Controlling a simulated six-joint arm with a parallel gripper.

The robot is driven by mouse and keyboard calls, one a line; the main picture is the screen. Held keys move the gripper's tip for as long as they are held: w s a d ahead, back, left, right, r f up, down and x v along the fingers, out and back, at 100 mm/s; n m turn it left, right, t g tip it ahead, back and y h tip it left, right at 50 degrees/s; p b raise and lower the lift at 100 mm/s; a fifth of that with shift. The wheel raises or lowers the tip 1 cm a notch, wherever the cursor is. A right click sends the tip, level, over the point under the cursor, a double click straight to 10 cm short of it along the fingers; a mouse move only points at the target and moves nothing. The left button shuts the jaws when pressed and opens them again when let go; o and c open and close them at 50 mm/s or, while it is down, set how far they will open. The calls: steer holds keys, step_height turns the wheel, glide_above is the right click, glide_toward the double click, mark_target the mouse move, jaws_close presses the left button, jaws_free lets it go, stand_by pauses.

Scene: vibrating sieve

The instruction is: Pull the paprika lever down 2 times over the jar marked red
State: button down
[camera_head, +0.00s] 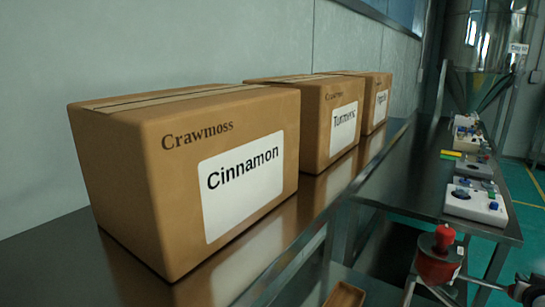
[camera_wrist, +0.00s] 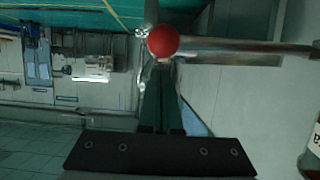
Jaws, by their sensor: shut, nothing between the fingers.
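In the wrist view, my gripper (camera_wrist: 160,68) is shut and empty, its dark fingers pointing up the picture. A red ball knob (camera_wrist: 163,40) shows just past the fingertips, beside a grey horizontal bar (camera_wrist: 240,46). I cannot tell whether the fingers touch the knob or whether it belongs to the paprika lever. A container with a white label (camera_wrist: 313,139) is cut off at the right edge; its full text cannot be read. No jar marked red can be made out. My gripper is not seen in the head view.
In the head view, boxes labelled Cinnamon (camera_head: 170,185) and Turmeric (camera_head: 317,135) stand on a dark shelf, with a third box (camera_head: 368,88) behind. A red-topped device (camera_head: 440,262) is at lower right. Several small devices (camera_head: 475,203) line the bench at right.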

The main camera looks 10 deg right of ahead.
steer(key=shift+f, duration=3.1)
step_height(320, 180, up, 10)
steer(key=shift+f, duration=0.2)
